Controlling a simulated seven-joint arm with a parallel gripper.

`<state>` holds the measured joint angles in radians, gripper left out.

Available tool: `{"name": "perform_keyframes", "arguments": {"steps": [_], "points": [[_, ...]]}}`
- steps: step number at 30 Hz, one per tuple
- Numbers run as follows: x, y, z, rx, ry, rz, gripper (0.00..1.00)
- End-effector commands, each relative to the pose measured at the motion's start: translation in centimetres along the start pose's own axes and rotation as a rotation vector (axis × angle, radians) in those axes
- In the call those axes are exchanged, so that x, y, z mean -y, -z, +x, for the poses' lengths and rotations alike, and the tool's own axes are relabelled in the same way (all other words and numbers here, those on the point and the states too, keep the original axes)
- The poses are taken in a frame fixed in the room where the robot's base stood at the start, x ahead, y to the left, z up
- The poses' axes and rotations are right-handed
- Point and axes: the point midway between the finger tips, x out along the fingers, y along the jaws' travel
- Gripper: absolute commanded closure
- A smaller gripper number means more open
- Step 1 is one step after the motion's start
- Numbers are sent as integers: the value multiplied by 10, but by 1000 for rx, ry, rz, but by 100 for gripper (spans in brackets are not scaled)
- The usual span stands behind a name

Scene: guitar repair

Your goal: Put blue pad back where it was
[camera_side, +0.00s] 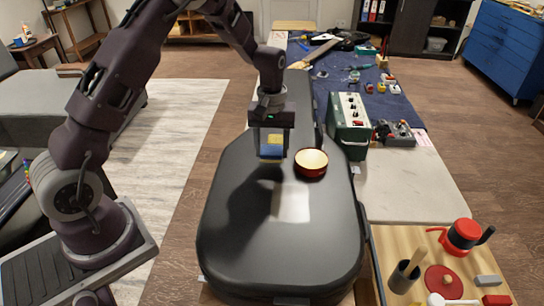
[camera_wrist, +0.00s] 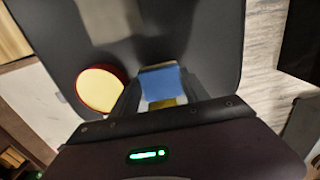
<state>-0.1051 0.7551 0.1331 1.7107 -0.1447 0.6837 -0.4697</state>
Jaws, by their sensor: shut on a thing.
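The blue pad (camera_side: 271,151) is in my gripper (camera_side: 271,148), above the black guitar case (camera_side: 270,235). In the side view the pad shows blue below and yellow above. In the wrist view the blue pad (camera_wrist: 160,83) sits between the two fingers of my gripper (camera_wrist: 155,85), with a yellow part nearer the palm. My gripper is shut on it. The pad appears held over the case lid; whether it touches the lid I cannot tell.
A red bowl with a pale inside (camera_side: 311,162) stands on the case just right of my gripper; it is left of the fingers in the wrist view (camera_wrist: 101,88). A green amplifier box (camera_side: 348,125) stands right of the case. The front of the lid is clear.

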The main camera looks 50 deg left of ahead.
Motion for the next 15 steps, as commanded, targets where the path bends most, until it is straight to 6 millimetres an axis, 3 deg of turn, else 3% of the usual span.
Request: {"name": "perform_keyframes", "arguments": {"steps": [4,14,15], "points": [[0,0,23,2,1,-1,92],[0,0,27,1,1,-1,92],[0,0,28,1,1,-1,45]]}}
